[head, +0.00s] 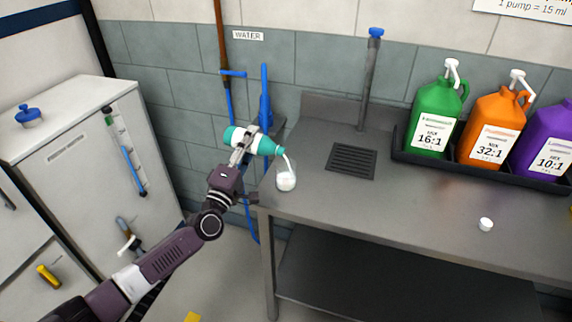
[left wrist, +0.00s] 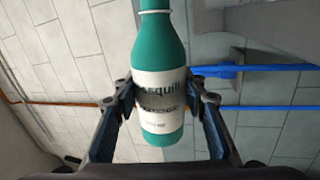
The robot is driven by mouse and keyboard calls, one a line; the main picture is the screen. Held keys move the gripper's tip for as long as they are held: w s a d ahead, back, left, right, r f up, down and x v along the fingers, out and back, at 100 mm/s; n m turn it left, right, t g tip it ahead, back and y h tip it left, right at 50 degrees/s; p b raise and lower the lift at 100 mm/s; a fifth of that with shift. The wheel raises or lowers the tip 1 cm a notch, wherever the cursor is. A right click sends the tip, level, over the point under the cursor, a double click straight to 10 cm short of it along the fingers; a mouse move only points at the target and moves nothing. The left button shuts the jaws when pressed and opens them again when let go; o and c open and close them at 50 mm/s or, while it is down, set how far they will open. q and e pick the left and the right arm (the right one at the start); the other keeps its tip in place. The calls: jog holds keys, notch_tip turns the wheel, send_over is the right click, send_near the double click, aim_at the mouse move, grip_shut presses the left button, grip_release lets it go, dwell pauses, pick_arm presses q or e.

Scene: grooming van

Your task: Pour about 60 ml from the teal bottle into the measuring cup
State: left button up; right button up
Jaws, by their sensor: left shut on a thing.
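The teal bottle (head: 266,146) with a white label lies tipped nearly on its side in the head view, its neck to the right and slightly down. My left gripper (head: 241,146) is shut on it around the label. In the left wrist view both fingers press the bottle (left wrist: 162,60) from either side. A white stream runs from the bottle's mouth into the clear measuring cup (head: 286,177), which stands upright at the left end of the steel table. White liquid shows in the cup; its level marks are too small to read. My right gripper is not in view.
The steel table (head: 400,205) has a drain grate (head: 351,160) right of the cup. A small white cap (head: 486,224) lies near the front. Green (head: 437,115), orange (head: 492,125) and purple (head: 545,140) jugs stand in a black tray at the back right. A white cabinet (head: 90,160) stands left.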

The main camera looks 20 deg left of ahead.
pick_arm(q)
notch_tip(320, 180, down, 4)
jog(key=n+y+b, duration=0.1)
jog(key=n+b, duration=0.3)
jog(key=shift+a+r, duration=0.1)
jog(key=shift+r, duration=0.05)
jog(key=shift+r+n+y+p, duration=0.6)
jog(key=shift+r+n, duration=0.05)
jog(key=shift+n, duration=0.35)
jog(key=shift+w+f+n, duration=0.1)
jog(key=shift+n, duration=0.2)
jog(key=shift+n, duration=0.5)
jog(key=shift+p, duration=0.3)
